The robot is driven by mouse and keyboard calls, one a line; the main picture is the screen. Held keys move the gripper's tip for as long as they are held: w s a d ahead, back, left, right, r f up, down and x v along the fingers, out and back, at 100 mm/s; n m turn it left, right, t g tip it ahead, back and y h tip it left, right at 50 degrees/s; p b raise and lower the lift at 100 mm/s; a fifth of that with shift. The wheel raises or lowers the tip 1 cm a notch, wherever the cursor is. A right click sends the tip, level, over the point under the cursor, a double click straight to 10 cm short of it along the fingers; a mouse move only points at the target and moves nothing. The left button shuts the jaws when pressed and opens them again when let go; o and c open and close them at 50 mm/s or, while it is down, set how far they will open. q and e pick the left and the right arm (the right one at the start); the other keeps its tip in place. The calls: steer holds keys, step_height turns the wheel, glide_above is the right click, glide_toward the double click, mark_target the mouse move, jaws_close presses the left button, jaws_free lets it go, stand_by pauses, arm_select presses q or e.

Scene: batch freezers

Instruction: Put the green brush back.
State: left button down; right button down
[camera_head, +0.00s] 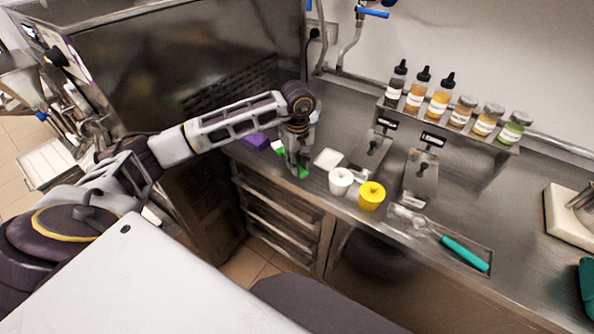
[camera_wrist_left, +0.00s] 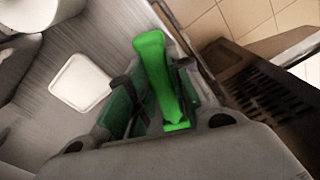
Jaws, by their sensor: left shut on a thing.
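The green brush (camera_wrist_left: 151,62) is between the fingers of my left gripper (camera_wrist_left: 155,100) in the left wrist view, its long green part pointing away from the wrist. In the head view my left gripper (camera_head: 297,172) points down at the front edge of the steel counter, shut on the brush, and only a little green (camera_head: 303,172) shows by the fingertips. The fingers hide most of the brush, and I cannot tell whether it touches the counter. My right gripper is in neither view.
A white square pad (camera_head: 327,158) lies right of the gripper, with a white cup (camera_head: 340,177) and a yellow cup (camera_head: 371,194) beyond it. A purple item (camera_head: 256,141) lies to the left. Bottles and jars stand on a rear rack (camera_head: 445,123).

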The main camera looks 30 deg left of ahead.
arm_select(q)
steer(key=shift+f, duration=0.1)
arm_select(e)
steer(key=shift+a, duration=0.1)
arm_select(q)
steer(key=shift+f, duration=1.75)
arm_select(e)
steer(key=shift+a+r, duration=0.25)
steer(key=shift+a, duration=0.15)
arm_select(q)
steer(key=shift+f, duration=0.1)
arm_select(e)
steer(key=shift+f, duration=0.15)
arm_select(q)
steer(key=c, duration=1.3)
jaws_free()
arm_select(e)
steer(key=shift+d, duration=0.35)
